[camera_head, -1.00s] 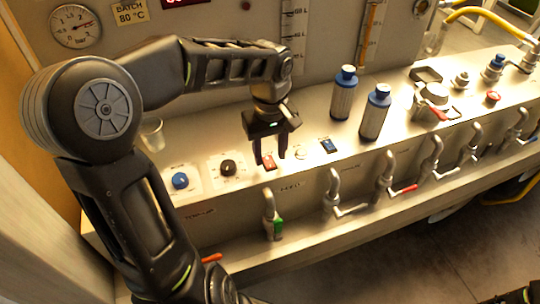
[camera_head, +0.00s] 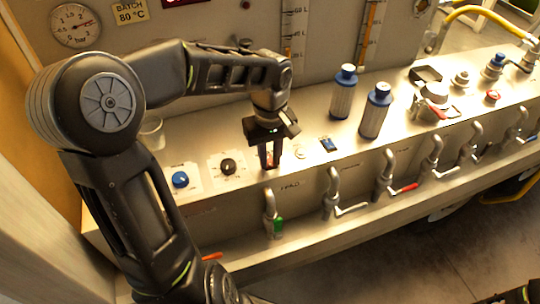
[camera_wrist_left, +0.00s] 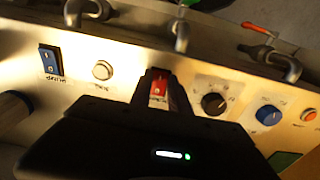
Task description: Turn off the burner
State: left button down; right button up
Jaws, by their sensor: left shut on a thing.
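I cannot read a label for the burner.
A black knob (camera_head: 227,166) and blue knob (camera_head: 180,179) sit left of the switch. A white button (camera_wrist_left: 103,70) and blue rocker switch (camera_head: 328,145) sit right of it in the head view. Blue-capped bottles (camera_head: 344,92) stand behind. Valve handles (camera_head: 334,190) line the front.

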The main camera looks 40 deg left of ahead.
dwell(0.3)
pick_arm(q)
jog(key=shift+r+p, duration=0.2)
jog(key=shift+p, duration=0.25)
jog(key=shift+w+a+r+g+h+p, duration=0.1)
jog(key=shift+g+h+p, duration=0.25)
jog(key=shift+p, duration=0.2)
jog(key=shift+w+a+r+g+h+p, duration=0.1)
jog(key=shift+g+h+p, duration=0.15)
jog(key=shift+h+p, duration=0.25)
jog(key=shift+a+f+g+h+p, duration=0.1)
jog(key=shift+f+g+h+p, duration=0.1)
jog(key=shift+g+h+p, duration=0.25)
jog(key=shift+f+t, duration=0.1)
jog(key=shift+t, duration=0.15)
jog(key=c, duration=1.2)
grip_release()
jog(key=shift+c, duration=0.2)
